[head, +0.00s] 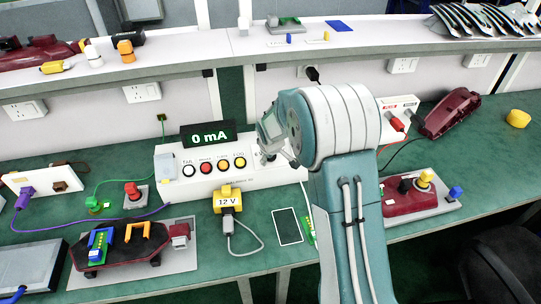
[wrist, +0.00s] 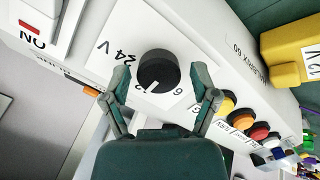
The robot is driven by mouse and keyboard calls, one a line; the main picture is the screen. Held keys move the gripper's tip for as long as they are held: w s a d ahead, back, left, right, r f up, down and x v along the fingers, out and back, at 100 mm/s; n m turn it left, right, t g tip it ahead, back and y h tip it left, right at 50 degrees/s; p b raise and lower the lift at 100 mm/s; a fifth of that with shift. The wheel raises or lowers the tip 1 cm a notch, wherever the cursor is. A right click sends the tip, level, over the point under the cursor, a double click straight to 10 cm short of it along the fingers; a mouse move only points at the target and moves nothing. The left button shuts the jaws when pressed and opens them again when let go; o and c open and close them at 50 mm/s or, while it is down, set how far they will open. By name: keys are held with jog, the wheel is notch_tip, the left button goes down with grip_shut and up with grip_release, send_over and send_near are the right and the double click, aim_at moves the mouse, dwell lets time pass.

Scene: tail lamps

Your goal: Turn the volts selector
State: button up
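The volts selector is a round black knob (wrist: 158,70) on a white label plate marked "24 V" on its left side. A short white mark on the knob points toward the bottom of the wrist view. My gripper (wrist: 161,78) is open, one finger on each side of the knob, with visible gaps; I see no contact. In the head view my gripper (head: 275,142) is at the front of the white control box (head: 285,174), and my arm hides the knob. The display (head: 209,135) on top reads "0 mA".
A row of coloured buttons (head: 222,165) lies left of my gripper. A yellow "12 V" plug block (head: 227,199) stands before the box. A phone-like slab (head: 287,226) and a skateboard-like item (head: 120,246) lie on the green bench. A white switch panel (wrist: 40,25) is close in the wrist view.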

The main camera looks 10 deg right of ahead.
dwell(0.3)
jog(key=v, duration=1.2)
dwell(0.3)
jog(key=s+r+m, duration=0.2)
jog(key=s+r, duration=0.1)
jog(key=s, duration=0.7)
jog(key=s+r+m, duration=0.3)
jog(key=s+r, duration=0.1)
jog(key=s, duration=0.7)
jog(key=s+d+r+m, duration=0.1)
jog(key=s+r+m, duration=0.2)
jog(key=s, duration=0.7)
jog(key=shift+s+r+y, duration=0.4)
dwell(2.7)
